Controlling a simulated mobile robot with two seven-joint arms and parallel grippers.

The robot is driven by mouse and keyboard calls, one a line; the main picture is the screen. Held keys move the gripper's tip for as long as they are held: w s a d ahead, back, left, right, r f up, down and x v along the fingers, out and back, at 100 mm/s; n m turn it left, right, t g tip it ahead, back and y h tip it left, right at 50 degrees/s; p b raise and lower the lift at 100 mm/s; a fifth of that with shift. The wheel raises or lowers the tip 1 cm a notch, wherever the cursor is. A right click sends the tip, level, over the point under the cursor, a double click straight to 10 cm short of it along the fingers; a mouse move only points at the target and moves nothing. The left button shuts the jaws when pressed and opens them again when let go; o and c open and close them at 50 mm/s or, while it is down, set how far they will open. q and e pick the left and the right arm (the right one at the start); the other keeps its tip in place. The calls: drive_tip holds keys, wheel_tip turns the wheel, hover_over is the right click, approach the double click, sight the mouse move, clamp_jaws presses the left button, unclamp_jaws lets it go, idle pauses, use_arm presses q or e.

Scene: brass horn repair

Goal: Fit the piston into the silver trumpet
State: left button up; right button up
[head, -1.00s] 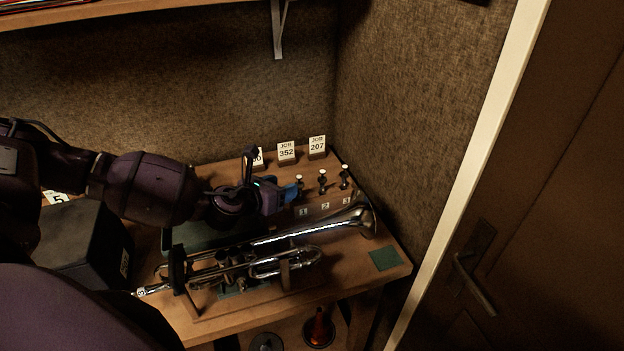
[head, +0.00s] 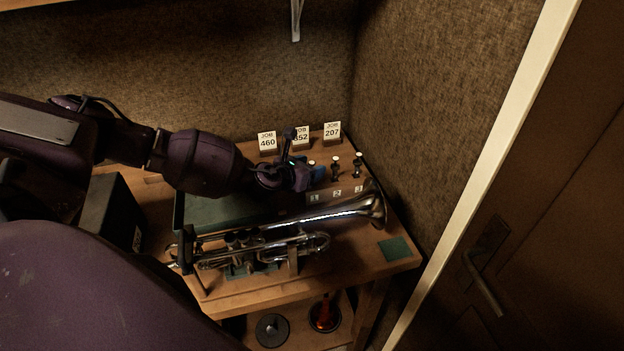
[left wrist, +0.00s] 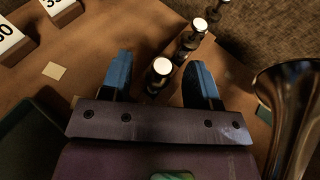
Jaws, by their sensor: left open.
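The silver trumpet (head: 290,232) lies on its side in a holder on the wooden bench, bell to the right. Three pistons with white tops stand in a row behind it, by labels 1, 2 and 3; the middle one (head: 335,168) and the right one (head: 357,165) show clearly. My left gripper (head: 316,172) is at the left piston. In the left wrist view, its blue fingers (left wrist: 158,82) are open, with the nearest piston (left wrist: 160,76) between them and apart from both. The trumpet bell (left wrist: 290,115) is at the right there. My right gripper is out of view.
Job cards 460 (head: 267,143), 352 and 207 (head: 332,132) stand behind the pistons. A green tray (head: 179,215) lies left of them, near a dark box (head: 112,215). A green patch (head: 395,249) lies at the bench's right end, with a door (head: 550,220) beyond.

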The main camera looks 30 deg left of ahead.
use_arm(q)
drive_tip(key=c, duration=1)
drive_tip(key=shift+w, duration=0.1)
